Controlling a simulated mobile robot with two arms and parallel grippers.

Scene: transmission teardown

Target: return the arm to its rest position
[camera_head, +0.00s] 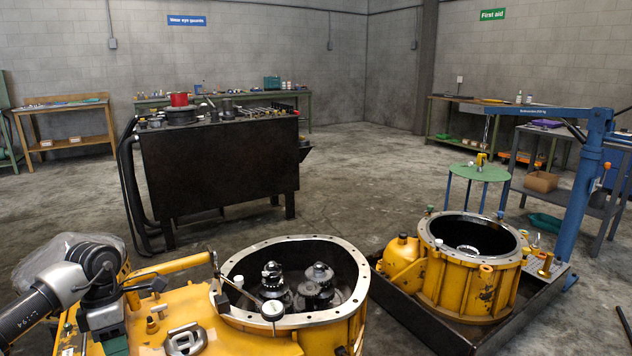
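My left arm comes in from the lower left, with a light grey link and a dark wrist bent downward. My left gripper (104,318) points down over the left part of the yellow transmission housing (205,325). Its fingertips are small and dark against the housing, so I cannot tell whether they are open, shut or touching anything. The housing has an open round bell with a bolted metal rim, and dark gear shafts (317,284) stand inside it. My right gripper is not recognisable in view.
A second yellow housing (470,290) sits in a dark tray (440,338) at right, beside a blue crane (590,180). A black workbench (220,170) with parts on top stands behind. A green round table (478,172) stands at right. The floor between is clear.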

